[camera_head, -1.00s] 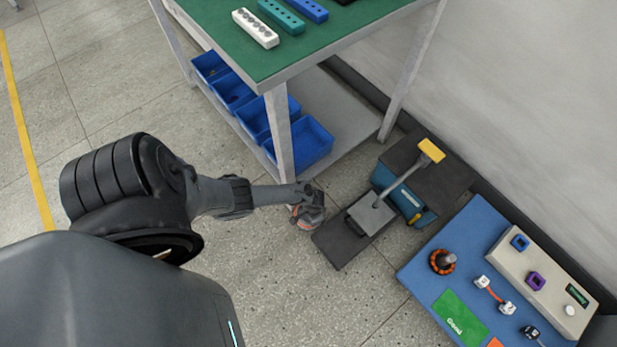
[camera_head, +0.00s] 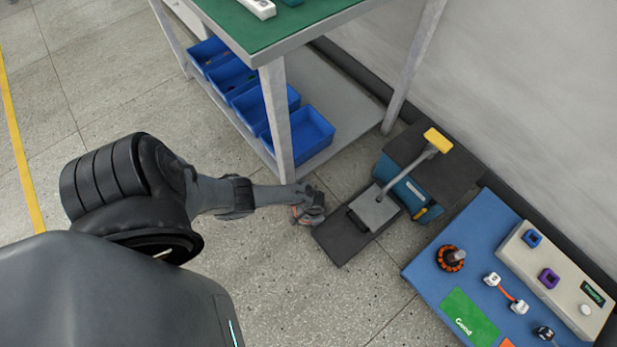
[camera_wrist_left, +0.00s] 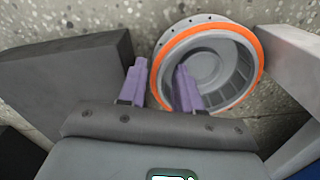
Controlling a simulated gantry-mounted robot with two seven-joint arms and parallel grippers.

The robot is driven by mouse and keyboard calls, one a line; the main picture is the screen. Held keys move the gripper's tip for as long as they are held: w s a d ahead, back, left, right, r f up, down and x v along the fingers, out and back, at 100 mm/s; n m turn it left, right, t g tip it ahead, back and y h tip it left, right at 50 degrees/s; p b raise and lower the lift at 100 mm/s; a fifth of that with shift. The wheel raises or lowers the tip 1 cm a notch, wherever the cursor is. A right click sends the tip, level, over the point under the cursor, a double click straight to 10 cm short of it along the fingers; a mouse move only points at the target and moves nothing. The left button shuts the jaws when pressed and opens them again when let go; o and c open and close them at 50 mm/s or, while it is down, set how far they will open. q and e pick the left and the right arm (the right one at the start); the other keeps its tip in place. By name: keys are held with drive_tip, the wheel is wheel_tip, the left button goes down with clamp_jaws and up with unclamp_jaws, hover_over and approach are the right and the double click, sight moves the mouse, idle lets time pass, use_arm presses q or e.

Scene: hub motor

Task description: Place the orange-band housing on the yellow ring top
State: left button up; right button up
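The orange-band housing (camera_wrist_left: 237,92) is a grey, hollow cup with an orange band at its rim, and its open side faces the left wrist camera. My left gripper (camera_wrist_left: 161,66) has one purple finger outside the housing's wall and the other inside its opening, shut on the wall. In the head view, the left gripper (camera_head: 311,211) is low at the end of the arm, with a bit of orange of the housing (camera_head: 297,214) showing, mostly hidden. I cannot make out a yellow ring in these frames. My right gripper is not in view.
A green-topped bench (camera_head: 276,38) stands above blue bins (camera_head: 302,138). A press with a yellow-tipped lever (camera_head: 438,140) is right of the gripper. A blue mat (camera_head: 430,278) carries an orange-and-black ring part (camera_head: 451,258) with a shaft. Open floor lies below the gripper.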

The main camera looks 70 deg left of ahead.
use_arm(q)
drive_tip(key=shift+r, duration=0.1)
drive_tip(key=shift+c, duration=0.4)
clamp_jaws()
drive_tip(key=shift+r, duration=0.1)
